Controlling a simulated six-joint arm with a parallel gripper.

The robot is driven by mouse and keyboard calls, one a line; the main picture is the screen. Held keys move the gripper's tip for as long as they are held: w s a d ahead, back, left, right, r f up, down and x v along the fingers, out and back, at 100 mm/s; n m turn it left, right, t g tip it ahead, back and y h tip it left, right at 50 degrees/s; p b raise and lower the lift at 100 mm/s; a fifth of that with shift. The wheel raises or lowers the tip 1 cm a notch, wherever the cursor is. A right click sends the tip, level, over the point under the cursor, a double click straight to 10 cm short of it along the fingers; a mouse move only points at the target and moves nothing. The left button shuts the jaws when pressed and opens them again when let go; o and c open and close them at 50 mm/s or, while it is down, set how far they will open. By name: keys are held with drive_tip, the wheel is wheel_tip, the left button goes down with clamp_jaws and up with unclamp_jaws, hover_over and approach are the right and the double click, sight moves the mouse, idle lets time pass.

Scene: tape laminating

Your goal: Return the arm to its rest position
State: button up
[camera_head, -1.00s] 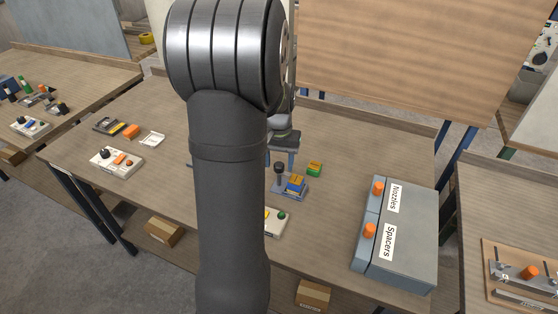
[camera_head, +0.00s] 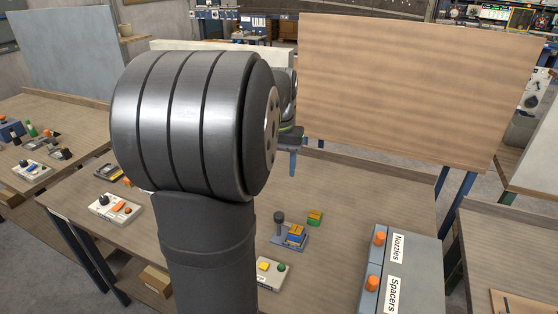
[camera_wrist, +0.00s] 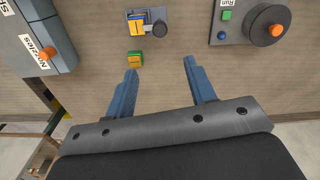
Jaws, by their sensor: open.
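My gripper (camera_wrist: 159,68) is open and empty in the wrist view, its two blue fingers spread above the wooden table (camera_wrist: 165,95). In the head view the gripper (camera_head: 291,155) is partly hidden behind my arm, raised over the table's far part. A green and yellow block (camera_head: 315,217) lies on the table; it shows just left of the left fingertip in the wrist view (camera_wrist: 134,60). A grey-blue fixture (camera_head: 279,238) with a dark knob holds a blue and yellow block (camera_head: 296,233). No object is between the fingers.
Grey bins labelled Nozzles and Spacers (camera_head: 412,262) with orange knobs stand at right. A button box (camera_head: 270,271) sits at the front, another control box (camera_head: 115,208) at left. A wooden panel (camera_head: 415,85) rises behind. A grey disc with orange knob (camera_wrist: 272,25) shows in the wrist view.

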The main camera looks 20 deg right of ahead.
sight(279, 214)
drive_tip(key=shift+r, duration=0.7)
wheel_tip(279, 214, down, 18)
drive_tip(key=shift+r, duration=0.25)
idle(0.5)
